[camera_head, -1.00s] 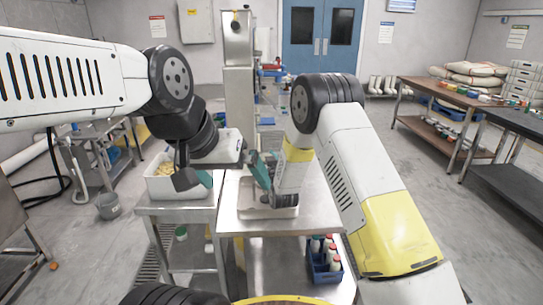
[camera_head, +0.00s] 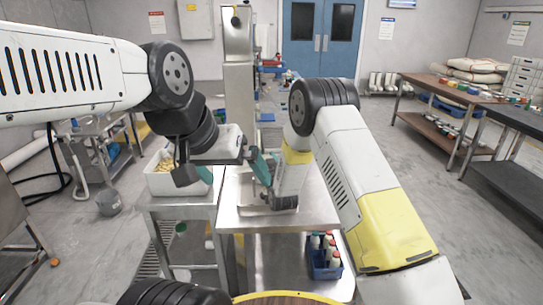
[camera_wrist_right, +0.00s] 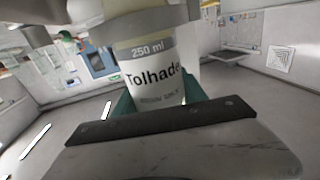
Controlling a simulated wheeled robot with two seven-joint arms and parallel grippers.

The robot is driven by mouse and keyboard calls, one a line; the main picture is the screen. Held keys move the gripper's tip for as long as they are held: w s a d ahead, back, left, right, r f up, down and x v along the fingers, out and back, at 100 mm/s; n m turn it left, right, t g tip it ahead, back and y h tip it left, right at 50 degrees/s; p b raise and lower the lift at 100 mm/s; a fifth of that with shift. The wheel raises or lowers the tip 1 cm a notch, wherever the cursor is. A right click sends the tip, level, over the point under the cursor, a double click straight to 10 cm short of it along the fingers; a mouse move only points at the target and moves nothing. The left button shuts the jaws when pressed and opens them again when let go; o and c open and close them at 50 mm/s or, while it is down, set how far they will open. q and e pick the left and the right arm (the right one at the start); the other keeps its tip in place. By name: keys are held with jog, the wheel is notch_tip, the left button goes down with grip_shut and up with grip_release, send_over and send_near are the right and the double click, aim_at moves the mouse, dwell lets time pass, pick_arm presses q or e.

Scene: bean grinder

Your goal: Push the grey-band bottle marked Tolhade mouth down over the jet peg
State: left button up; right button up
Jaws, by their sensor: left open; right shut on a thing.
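The Tolhade bottle (camera_wrist_right: 155,75) fills the middle of the right wrist view. It is white, with a grey band marked 250 ml above the name and a pale cream part above that. My right gripper (camera_wrist_right: 160,100) is shut on it, teal fingers on both sides. Its mouth cannot be made out. In the head view the bottle and my right gripper are hidden behind my right forearm. My left gripper (camera_head: 234,174) is open and empty over the left part of the steel table (camera_head: 230,221), its teal fingers wide apart. I cannot make out the jet peg.
A shallow tray (camera_head: 246,210) lies on the table, partly behind my right wrist. A white bin (camera_head: 160,187) with yellowish contents stands on the left table. A blue crate (camera_head: 322,273) of several bottles sits below the steel table's front edge. Benches (camera_head: 440,130) stand at right.

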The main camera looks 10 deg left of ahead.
dwell(0.4)
jog(key=o, duration=2)
jog(key=shift+c, duration=0.2)
jog(key=shift+v, duration=3.5)
jog(key=shift+s, duration=0.15)
